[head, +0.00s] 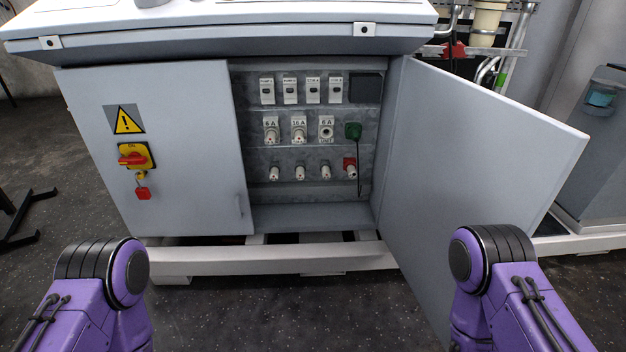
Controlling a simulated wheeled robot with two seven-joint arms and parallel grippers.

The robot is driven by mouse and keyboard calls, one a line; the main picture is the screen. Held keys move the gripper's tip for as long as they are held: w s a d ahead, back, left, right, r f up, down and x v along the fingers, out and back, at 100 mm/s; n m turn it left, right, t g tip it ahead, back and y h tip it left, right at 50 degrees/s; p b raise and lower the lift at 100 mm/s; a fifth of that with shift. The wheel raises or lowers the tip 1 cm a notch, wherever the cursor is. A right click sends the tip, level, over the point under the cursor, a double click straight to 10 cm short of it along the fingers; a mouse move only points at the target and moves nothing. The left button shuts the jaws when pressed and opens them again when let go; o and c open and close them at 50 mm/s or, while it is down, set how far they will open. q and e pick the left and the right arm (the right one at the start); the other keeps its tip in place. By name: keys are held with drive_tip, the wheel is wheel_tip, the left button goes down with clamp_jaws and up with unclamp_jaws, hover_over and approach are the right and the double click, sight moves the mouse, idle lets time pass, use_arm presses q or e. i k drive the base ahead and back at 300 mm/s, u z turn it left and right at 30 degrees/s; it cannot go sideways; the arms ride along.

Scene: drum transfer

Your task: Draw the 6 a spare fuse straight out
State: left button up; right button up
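The open cabinet (312,215) shows its fuse panel. The middle row has a white fuse holder under a "6 A" label (271,133), one under a "16 A" label (299,133), and a third position labelled "6 A" (326,132) that looks like an open round socket. Below it is a row of small white fuses: first (274,174), second (300,173), third (326,173), and one at a red mount (349,170). I cannot read which is the 6 A spare. Neither gripper shows; only my purple arm links are at the bottom corners.
The right cabinet door (480,165) stands open toward me. The closed left door (160,160) carries a red and yellow switch (135,157) and a red padlock (142,193). A green plug-like part (353,131) with a dark cord hangs beside the fuses. A top ledge overhangs the panel.

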sight(326, 170)
drive_tip(key=u, duration=0.7)
drive_tip(key=i, duration=1.15)
drive_tip(key=z, duration=0.25)
